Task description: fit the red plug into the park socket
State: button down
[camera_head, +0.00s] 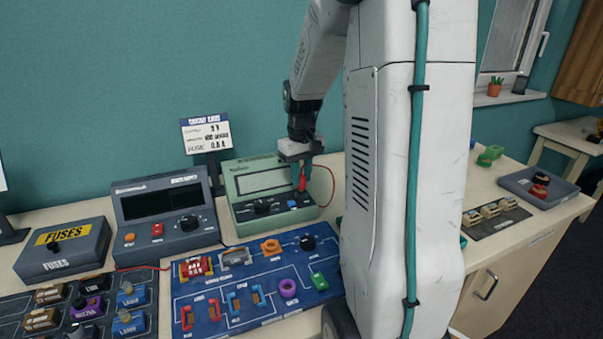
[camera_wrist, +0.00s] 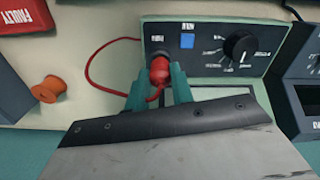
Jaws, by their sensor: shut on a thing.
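The red plug (camera_head: 302,184) is held between the teal fingers of my gripper (camera_head: 300,168), at the right end of the green meter's (camera_head: 243,183) front panel. In the wrist view the plug (camera_wrist: 160,72) lies between the fingertips of my gripper (camera_wrist: 159,80), with its tip at the panel, under a small white label. A red lead (camera_wrist: 90,68) loops from it. The park socket is not seen clearly; the plug and fingers may cover it. I cannot tell whether the plug is seated.
A blue button (camera_wrist: 187,41) and black knob (camera_wrist: 240,46) sit beside the plug on the panel. A grey power supply (camera_head: 165,208) stands left of the meter, a blue circuit board (camera_head: 250,312) in front. An orange spool (camera_wrist: 48,88) lies nearby.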

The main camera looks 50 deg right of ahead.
jog(key=shift+f, duration=0.6)
dwell(0.3)
jog(key=c, duration=0.7)
grip_release()
jog(key=shift+o, duration=0.2)
jog(key=shift+r, duration=0.1)
jog(key=shift+r, duration=3.95)
jog(key=s+a+r+n, duration=0.1)
jog(key=s+a, duration=0.8)
jog(key=a, duration=0.4)
jog(key=s+a+r+n+t, duration=0.1)
jog(key=s+a, duration=0.9)
jog(key=a, duration=0.3)
jog(key=shift+a+r+n, duration=0.25)
jog(key=shift+r+n, duration=0.05)
